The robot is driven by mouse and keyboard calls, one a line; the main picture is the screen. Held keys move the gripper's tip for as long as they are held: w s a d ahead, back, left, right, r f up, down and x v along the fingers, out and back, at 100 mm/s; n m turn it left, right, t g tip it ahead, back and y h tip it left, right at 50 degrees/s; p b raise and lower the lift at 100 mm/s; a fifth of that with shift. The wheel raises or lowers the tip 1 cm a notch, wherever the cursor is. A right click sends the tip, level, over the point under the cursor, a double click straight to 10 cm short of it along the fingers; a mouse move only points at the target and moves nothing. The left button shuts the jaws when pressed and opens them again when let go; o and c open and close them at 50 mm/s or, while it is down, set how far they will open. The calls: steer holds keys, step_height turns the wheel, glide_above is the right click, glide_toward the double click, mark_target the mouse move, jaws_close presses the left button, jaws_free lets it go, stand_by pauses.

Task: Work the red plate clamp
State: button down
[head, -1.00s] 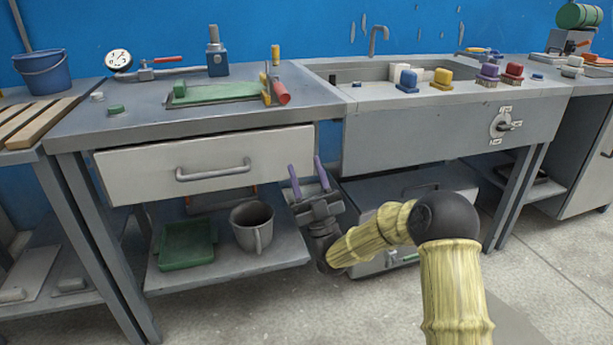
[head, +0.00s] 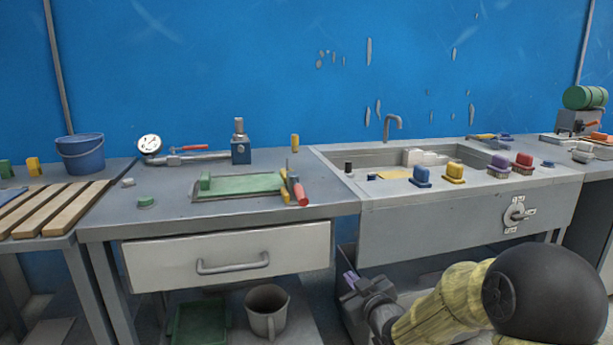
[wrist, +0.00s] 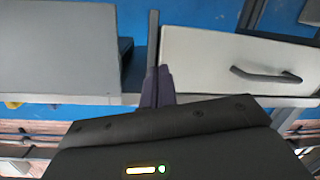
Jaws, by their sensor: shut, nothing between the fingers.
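A red-handled clamp (head: 298,190) stands at the right end of a green plate (head: 240,184) lying in a shallow tray on the left bench. Its red grip leans down toward the bench's front, with a yellow part beside it. I cannot tell its jaw position at this size. My gripper (head: 350,279) is low in front of the bench, below the worktop and right of the drawer, well apart from the clamp. Its purple fingers are together and empty; they also show in the wrist view (wrist: 157,86). The clamp is not visible in the wrist view.
A drawer (head: 228,258) with a bar handle is under the bench. A dial gauge (head: 149,146), another red-handled tool (head: 190,147) and a blue block (head: 241,152) stand behind the plate. The sink (head: 375,158) and several brushes are to the right. The bench front-left is mostly clear.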

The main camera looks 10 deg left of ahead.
steer(key=s+d+r+m+g+h+p, duration=0.1)
steer(key=s+d+m+g+h+p, duration=0.75)
steer(key=s+d, duration=0.8)
steer(key=w+a+r+n+t+y+p, duration=0.1)
steer(key=w+a+r+t+y+p, duration=0.3)
steer(key=a+r+p, duration=0.7)
steer(key=w+a+r+n+t+y+p, duration=0.1)
steer(key=w+a+r+t+y+p, duration=0.3)
steer(key=a+r+p, duration=0.6)
step_height(320, 180, up, 5)
steer(key=shift+a+r+t+p, duration=0.15)
steer(key=shift+a+t+p, duration=0.3)
steer(key=shift+p, duration=0.1)
steer(key=shift+w, duration=0.25)
